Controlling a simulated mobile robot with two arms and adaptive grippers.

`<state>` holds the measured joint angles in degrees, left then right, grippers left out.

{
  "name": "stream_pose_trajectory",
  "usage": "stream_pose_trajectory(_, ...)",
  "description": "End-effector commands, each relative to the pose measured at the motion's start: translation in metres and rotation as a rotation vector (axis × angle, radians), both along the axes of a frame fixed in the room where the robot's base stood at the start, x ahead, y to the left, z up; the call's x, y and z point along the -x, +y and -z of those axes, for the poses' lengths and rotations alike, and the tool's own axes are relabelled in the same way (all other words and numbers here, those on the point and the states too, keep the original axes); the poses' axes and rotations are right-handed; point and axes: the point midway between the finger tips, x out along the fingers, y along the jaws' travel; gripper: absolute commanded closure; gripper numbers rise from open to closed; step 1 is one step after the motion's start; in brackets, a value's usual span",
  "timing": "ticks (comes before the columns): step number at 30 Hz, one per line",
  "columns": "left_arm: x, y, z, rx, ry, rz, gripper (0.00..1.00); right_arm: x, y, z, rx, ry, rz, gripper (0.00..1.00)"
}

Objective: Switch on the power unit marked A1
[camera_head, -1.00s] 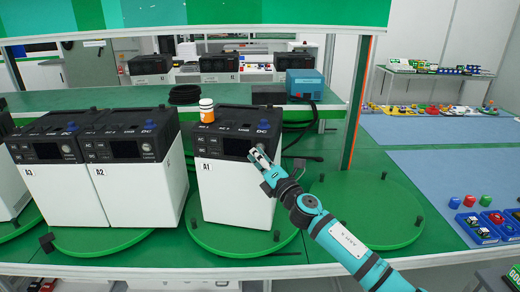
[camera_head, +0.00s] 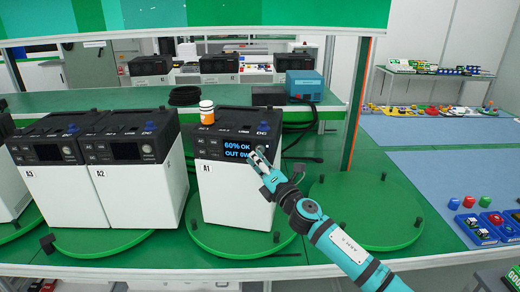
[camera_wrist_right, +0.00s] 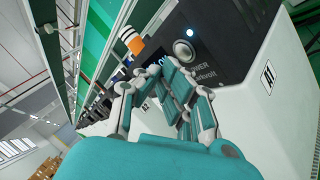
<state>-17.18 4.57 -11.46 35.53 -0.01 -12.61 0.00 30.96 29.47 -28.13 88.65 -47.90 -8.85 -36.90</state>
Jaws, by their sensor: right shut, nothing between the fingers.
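The power unit marked A1 (camera_head: 230,193) is a white box with a black top and front panel. It stands on a green turntable disc (camera_head: 212,244). Its display (camera_head: 238,149) is lit with blue text, including "60% OK". My right gripper (camera_head: 258,152) is shut and empty at the right side of that panel. In the right wrist view, the round power button (camera_wrist_right: 183,51) shows beyond the fingers (camera_wrist_right: 160,82), with a small bluish-white light near it. The button appears clear of the fingers there. My left gripper is out of view.
Units A2 (camera_head: 128,190) and A3 (camera_head: 47,192) stand to the left with dark displays. An orange and white jar (camera_head: 207,113) sits on top of A1. An empty green disc (camera_head: 366,212) lies to the right. A blue box (camera_head: 304,85) stands behind.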

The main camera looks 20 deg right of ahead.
Motion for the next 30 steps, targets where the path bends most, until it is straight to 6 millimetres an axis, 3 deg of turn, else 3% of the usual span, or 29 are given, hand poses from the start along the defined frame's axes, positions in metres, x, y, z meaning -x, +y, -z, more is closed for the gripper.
stream_pose_trajectory(8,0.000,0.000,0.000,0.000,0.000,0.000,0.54,0.001,0.000,0.000,0.000,0.000,0.000,1.00)
stream_pose_trajectory(22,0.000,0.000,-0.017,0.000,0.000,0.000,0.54,0.038,0.021,0.000,-0.001,0.002,-0.001,1.00)
stream_pose_trajectory(30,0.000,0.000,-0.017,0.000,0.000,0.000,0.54,0.044,0.024,0.000,0.000,0.000,0.000,1.00)
